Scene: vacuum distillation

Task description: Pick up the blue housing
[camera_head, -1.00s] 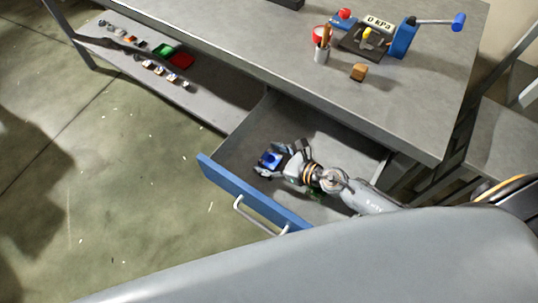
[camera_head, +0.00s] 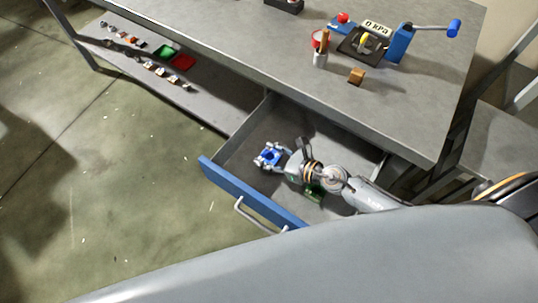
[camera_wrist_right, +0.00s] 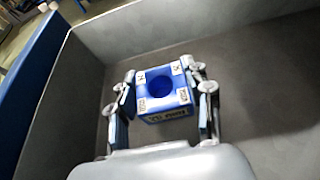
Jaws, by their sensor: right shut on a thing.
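The blue housing (camera_head: 269,155) is a small blue block with a round dark hole in its top and pale labels at its corners. It is in the open drawer (camera_head: 251,194), towards the left end. In the right wrist view the housing (camera_wrist_right: 162,92) sits between the two fingers of my right gripper (camera_wrist_right: 160,100). The right gripper (camera_head: 272,156) is shut on it, with a finger on each side. Whether the housing touches the drawer floor is hard to tell. My left gripper does not show.
A green part (camera_head: 314,192) lies in the drawer beneath my right arm. The workbench (camera_head: 235,50) above holds a blue crank device (camera_head: 399,42), a pen cup (camera_head: 320,58) and a small brown block (camera_head: 356,76). A lower shelf (camera_head: 215,97) carries several small parts and red and green trays.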

